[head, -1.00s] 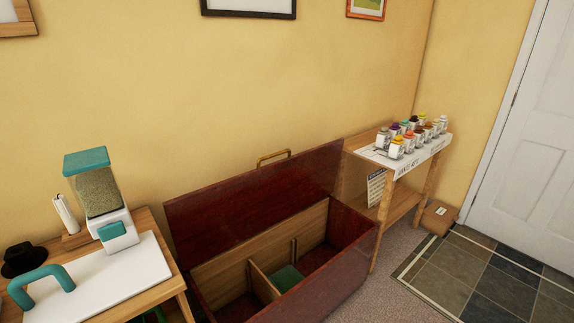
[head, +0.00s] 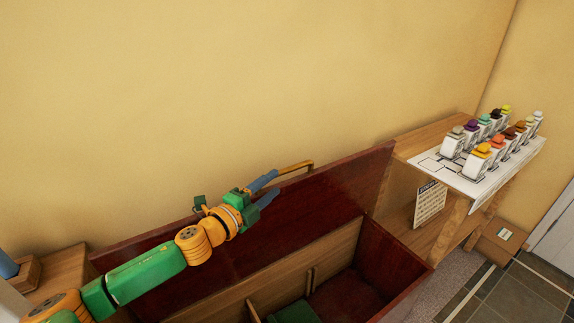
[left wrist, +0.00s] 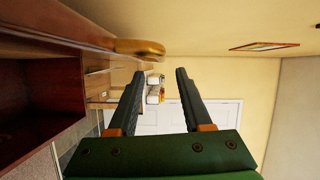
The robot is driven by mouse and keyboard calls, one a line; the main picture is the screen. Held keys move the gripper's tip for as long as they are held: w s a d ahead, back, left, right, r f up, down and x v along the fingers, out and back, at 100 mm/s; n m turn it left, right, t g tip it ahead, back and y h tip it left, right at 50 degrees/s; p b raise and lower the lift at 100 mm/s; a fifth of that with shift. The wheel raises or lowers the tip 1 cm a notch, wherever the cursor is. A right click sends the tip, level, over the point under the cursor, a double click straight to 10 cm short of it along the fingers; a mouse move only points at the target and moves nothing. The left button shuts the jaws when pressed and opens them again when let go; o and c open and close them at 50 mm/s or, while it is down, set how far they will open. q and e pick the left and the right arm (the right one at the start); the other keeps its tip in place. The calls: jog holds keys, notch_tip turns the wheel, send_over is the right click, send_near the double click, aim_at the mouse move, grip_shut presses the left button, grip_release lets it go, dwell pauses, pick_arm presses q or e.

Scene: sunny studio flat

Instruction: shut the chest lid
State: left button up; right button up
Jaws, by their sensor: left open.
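The dark red chest (head: 402,262) stands against the yellow wall in the head view, with wooden dividers inside. Its lid (head: 335,185) stands up and open at the back. A brass handle (head: 297,166) sits on the lid's top edge; it also shows in the left wrist view (left wrist: 140,47). My left gripper (head: 266,189) is at the lid's top edge, just left of the handle. Its jaws are open; in the left wrist view (left wrist: 160,73) the handle lies beside one finger, not between the two. I cannot tell if they touch. My right gripper is not in view.
A green item (head: 297,312) lies in the chest. A wooden stand (head: 437,140) with several coloured-cap bottles (head: 497,143) is right of the chest. A small wooden table (head: 62,272) is at the left. A cardboard box (head: 497,243) sits on the floor at the right.

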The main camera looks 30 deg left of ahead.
aim_at(283, 173)
pick_arm(q)
jog(key=w, duration=0.3)
jog(key=w+p, duration=0.1)
jog(key=w, duration=0.2)
jog(key=shift+w+d+p, duration=0.2)
jog(key=shift+w+p, duration=0.1)
jog(key=shift+w, duration=0.1)
jog(key=shift+w+f, duration=0.1)
jog(key=shift+w, duration=0.5)
jog(key=shift+d, duration=0.1)
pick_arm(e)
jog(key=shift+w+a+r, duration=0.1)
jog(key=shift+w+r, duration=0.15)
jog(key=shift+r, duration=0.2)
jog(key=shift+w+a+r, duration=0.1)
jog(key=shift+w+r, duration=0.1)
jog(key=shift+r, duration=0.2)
pick_arm(q)
grip_shut()
